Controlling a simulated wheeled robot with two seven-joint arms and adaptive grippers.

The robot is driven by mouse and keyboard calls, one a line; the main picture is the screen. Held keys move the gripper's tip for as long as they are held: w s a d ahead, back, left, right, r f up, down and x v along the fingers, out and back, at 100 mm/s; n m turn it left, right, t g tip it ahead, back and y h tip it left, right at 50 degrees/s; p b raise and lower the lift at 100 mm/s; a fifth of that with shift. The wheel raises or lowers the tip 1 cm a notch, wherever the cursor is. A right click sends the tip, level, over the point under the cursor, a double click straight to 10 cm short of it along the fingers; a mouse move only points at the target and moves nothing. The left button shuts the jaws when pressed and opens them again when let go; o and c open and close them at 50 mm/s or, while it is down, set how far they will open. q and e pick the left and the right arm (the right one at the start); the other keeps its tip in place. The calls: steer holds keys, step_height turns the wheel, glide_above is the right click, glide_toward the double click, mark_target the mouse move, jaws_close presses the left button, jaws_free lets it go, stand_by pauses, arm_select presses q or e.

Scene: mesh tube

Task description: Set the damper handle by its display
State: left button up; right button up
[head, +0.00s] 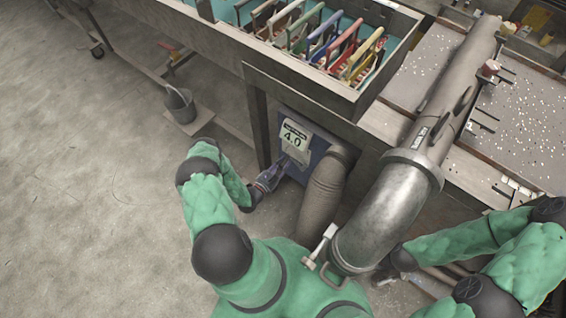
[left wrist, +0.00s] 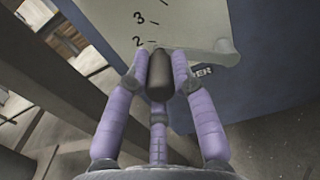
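A display (head: 293,137) on the blue cabinet below the bench reads 4.0. My left gripper (head: 277,172) is at the cabinet front, just below the display. In the left wrist view its purple fingers (left wrist: 160,72) close around a dark, rounded handle (left wrist: 160,82), with fingertips against both sides. A pale scale plate (left wrist: 188,22) behind it shows 2 and 3; the handle is near the 2. In the head view the handle is hidden by the gripper. My right arm reaches beside the metal duct at lower right; its fingers are not clear.
A bench tray (head: 300,75) with several coloured frames is above.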

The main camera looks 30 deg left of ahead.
arm_select(q)
steer(key=shift+o, duration=1.3)
steer(key=s, duration=1.2)
steer(key=shift+a, duration=0.45)
stand_by(1.0)
